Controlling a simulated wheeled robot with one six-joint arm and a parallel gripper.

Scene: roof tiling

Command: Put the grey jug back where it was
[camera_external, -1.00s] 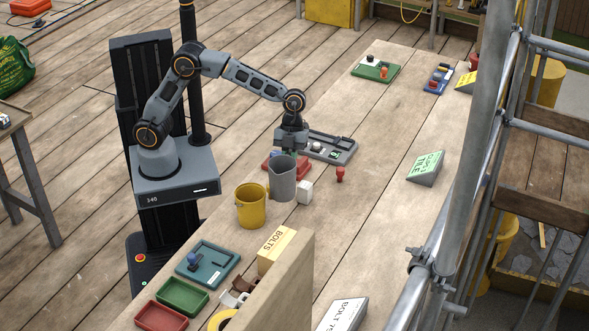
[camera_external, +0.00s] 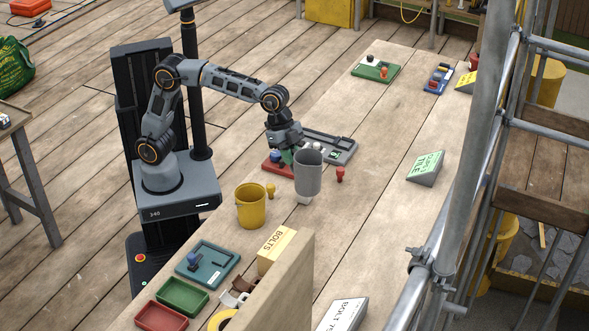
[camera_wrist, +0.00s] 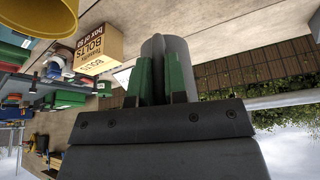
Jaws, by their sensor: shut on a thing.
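The grey jug (camera_external: 308,177) is held roughly upright above the long wooden table. My gripper (camera_external: 293,155) is shut on it from the left side. In the wrist view the green fingers (camera_wrist: 160,80) press against the grey jug (camera_wrist: 172,46). A pale block (camera_external: 303,200) shows just below the jug's base and is mostly hidden by it. I cannot tell how far the jug's base is above the table or the block.
A yellow bucket (camera_external: 251,206) and a small yellow peg (camera_external: 270,190) stand left of the jug. A red peg (camera_external: 340,174) stands close on its right.

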